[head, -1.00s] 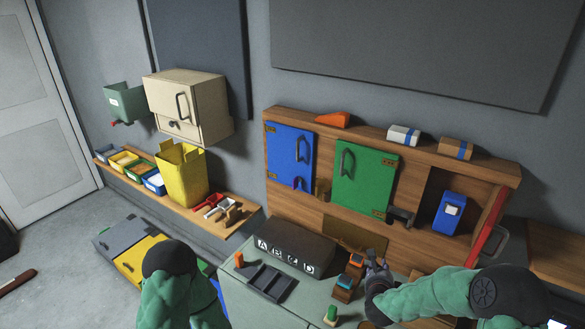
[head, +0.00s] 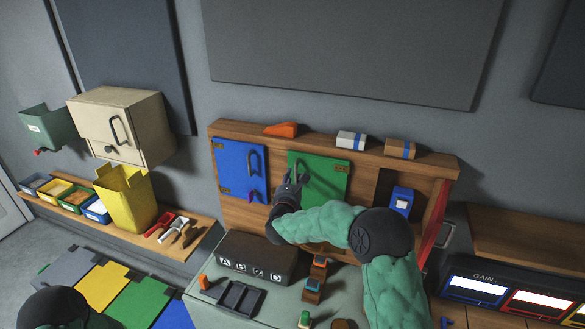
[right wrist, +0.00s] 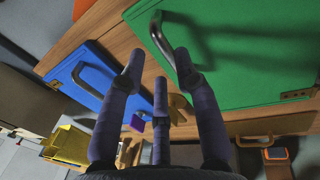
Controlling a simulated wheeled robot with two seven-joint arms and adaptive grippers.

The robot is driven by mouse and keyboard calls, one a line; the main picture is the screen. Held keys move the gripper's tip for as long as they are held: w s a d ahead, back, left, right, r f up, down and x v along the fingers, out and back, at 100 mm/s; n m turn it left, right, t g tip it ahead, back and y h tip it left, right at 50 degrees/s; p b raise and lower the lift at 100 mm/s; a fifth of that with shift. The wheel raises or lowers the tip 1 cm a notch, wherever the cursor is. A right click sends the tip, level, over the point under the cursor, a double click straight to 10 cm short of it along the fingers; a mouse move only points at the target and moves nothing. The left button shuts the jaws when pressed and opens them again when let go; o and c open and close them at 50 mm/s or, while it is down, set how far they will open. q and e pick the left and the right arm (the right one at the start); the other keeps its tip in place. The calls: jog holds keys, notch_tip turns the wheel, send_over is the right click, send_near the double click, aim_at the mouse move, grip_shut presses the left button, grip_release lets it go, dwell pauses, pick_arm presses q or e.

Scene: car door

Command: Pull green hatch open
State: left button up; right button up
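The green hatch (head: 325,180) is in the wooden wall unit and looks shut. In the right wrist view the green hatch (right wrist: 250,55) fills the upper right, with its curved metal handle (right wrist: 160,38) near the hatch's left edge. My right gripper (head: 292,180) is in front of the hatch's left side and partly hides the handle. In the right wrist view its three fingers (right wrist: 157,70) are spread open with nothing held, the tips close to the handle; I cannot tell whether they touch it. My left gripper is out of view.
A blue hatch (head: 238,168) with its own handle is just left of the green one. A red panel (head: 436,215) sticks out at the unit's right side. Small blocks (head: 319,268) and a black tray (head: 240,297) lie on the bench below.

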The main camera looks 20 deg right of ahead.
aim_at(295, 182)
jog(key=shift+p+x, duration=0.6)
jog(key=shift+x, duration=2.2)
jog(key=shift+c, duration=0.3)
grip_shut()
